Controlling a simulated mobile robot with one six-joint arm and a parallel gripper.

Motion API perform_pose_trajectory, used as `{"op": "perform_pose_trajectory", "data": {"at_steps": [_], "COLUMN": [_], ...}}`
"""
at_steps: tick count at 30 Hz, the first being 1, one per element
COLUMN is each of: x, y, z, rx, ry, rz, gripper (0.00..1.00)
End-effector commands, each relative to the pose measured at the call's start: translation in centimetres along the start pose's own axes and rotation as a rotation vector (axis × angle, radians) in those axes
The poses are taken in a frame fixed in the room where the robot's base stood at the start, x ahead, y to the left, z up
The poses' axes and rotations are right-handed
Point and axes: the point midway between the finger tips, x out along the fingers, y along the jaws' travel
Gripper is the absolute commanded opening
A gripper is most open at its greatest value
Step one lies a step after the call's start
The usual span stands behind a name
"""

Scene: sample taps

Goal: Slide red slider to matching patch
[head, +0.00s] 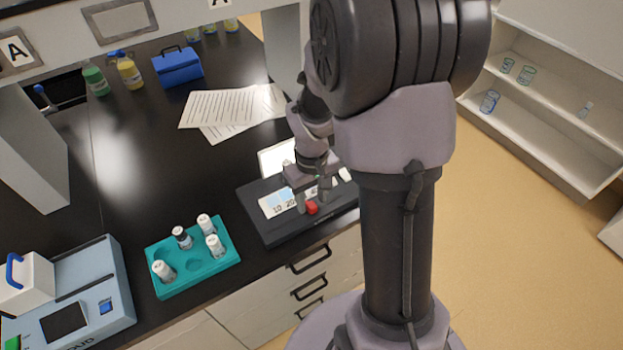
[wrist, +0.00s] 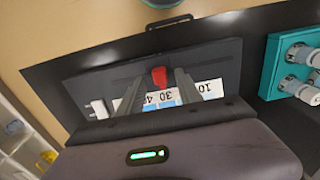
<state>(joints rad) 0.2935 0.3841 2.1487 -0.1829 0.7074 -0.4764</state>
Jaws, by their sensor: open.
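The red slider (head: 312,208) is a small red knob on a black scale unit (head: 262,228) near the bench's front edge. It also shows in the wrist view (wrist: 159,76), near the middle of the unit. A white number strip (head: 268,207) with printed marks such as 10, 20, 30 and 40 runs along the unit, with light blue areas on it; no red patch is clear. My gripper (head: 313,199) is open, low over the unit. In the wrist view its two fingertips (wrist: 159,80) stand on either side of the red slider. I cannot tell whether they touch it.
A teal rack (head: 190,280) with several white-capped vials stands left of the unit. Papers (head: 225,115) and a blue case (head: 178,66) lie behind. My arm hides part of the unit in the head view.

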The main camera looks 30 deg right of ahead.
Motion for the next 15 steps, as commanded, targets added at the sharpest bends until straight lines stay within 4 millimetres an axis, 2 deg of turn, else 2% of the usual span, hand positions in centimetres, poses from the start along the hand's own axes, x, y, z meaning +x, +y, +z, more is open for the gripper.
{"op": "perform_pose_trajectory", "data": {"at_steps": [9, 12, 15], "x": [-10.5, -13.2, -15.0], "y": [0.0, 0.0, 0.0], "z": [-0.1, -0.1, -0.1], "rx": [0.001, 0.001, 0.000], "ry": [0.005, 0.004, 0.003], "rz": [0.001, 0.001, 0.001], "gripper": [0.42, 0.42, 0.42]}}
